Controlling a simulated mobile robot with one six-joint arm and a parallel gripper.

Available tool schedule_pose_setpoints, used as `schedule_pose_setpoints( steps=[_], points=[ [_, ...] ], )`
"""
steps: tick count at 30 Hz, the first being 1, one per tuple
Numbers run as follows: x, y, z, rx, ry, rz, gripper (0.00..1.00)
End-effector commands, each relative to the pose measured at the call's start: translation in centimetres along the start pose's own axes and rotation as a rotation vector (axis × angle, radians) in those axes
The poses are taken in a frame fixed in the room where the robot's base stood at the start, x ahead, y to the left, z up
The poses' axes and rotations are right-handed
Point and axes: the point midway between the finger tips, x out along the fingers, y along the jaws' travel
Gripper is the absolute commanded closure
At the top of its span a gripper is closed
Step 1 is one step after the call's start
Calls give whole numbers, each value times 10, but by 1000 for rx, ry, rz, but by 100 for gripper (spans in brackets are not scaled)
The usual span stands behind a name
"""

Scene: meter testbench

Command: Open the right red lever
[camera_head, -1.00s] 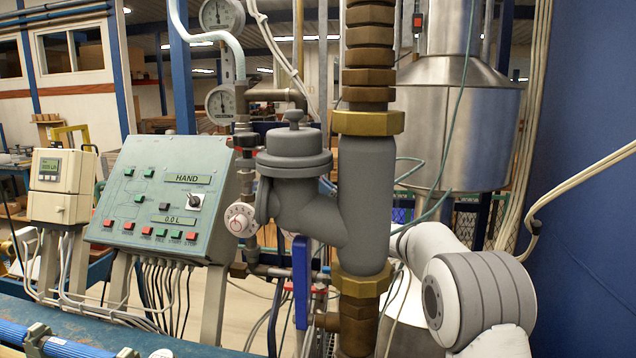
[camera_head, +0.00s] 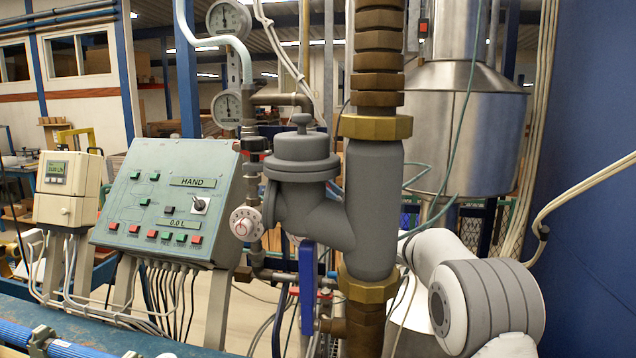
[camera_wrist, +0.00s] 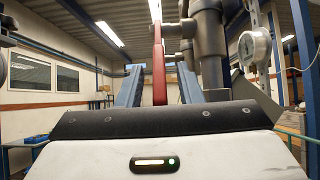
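In the wrist view a red lever (camera_wrist: 159,68) stands upright, seen nearly edge-on, between the two blue-grey fingers of my gripper (camera_wrist: 158,74). The fingers are apart, with a gap showing on each side of the lever. The lever's lower end is hidden behind my gripper's body. In the head view a small red part (camera_head: 325,294) shows beside the blue lever; I cannot tell whether it is the same lever. My gripper is hidden in the head view, behind the thick grey and brass pipe.
A control panel (camera_head: 168,200) and a beige meter box (camera_head: 66,187) stand at left. A steel tank (camera_head: 462,130) and a blue wall (camera_head: 592,200) are at right. A round gauge (camera_wrist: 254,46) is right of the lever.

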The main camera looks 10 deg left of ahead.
Motion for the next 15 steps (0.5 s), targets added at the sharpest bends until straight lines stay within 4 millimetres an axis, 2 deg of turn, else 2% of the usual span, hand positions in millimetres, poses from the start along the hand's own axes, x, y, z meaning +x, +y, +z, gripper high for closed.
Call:
schedule_pose_setpoints(
  steps=[9, 15],
  points=[
    [-54, -1, -1, -1, 0, -3, 67],
    [-71, -1, 0, -1, 0, -2, 67]
  ],
)
